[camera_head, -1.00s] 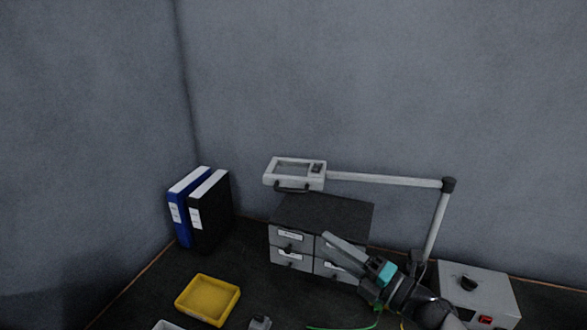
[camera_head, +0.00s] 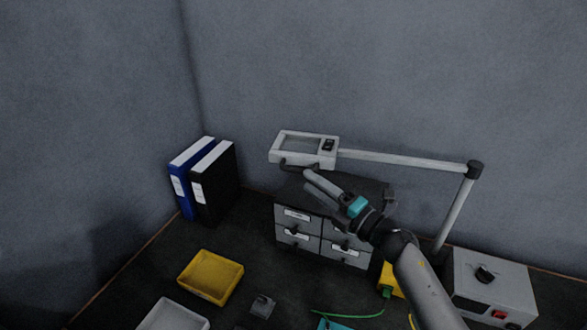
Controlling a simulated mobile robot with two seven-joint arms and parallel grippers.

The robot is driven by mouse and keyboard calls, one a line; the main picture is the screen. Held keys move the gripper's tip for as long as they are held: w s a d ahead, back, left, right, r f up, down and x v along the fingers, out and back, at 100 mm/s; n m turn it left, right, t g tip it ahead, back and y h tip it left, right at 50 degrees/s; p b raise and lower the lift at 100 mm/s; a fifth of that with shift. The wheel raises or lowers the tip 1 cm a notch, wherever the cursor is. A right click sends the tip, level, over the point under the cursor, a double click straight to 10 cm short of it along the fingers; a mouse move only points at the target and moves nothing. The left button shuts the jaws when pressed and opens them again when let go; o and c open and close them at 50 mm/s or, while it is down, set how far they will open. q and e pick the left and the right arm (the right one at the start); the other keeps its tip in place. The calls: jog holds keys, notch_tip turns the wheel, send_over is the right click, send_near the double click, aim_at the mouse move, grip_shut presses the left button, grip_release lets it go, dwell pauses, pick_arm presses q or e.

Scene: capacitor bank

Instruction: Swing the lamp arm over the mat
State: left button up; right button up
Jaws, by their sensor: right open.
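The lamp has a white rectangular head (camera_head: 318,157) with a dark switch on top and a dark handle (camera_head: 284,165) under its front edge. Its pale lamp arm (camera_head: 405,160) runs right to a dark joint on a slanting post. The head hangs above the grey drawer cabinet. My right gripper (camera_head: 311,184) is open and empty, its fingers pointing up-left just below the head and near the handle. I cannot tell whether it touches the handle. A teal patch (camera_head: 335,325) at the bottom edge may be the mat, mostly cut off. My left gripper is out of view.
The drawer cabinet (camera_head: 297,215) stands behind my right gripper. Binders (camera_head: 213,185) and a yellow tray (camera_head: 211,277) are at the left. A grey box with a knob and red switch (camera_head: 500,285) is at the right. A green cable (camera_head: 345,314) lies in front.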

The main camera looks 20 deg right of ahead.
aim_at(294, 170)
jog(key=x, duration=0.6)
jog(key=shift+w+a, duration=0.15)
jog(key=shift+w, duration=0.15)
jog(key=c, duration=0.7)
grip_shut()
jog(key=shift+r, duration=0.15)
dwell(0.4)
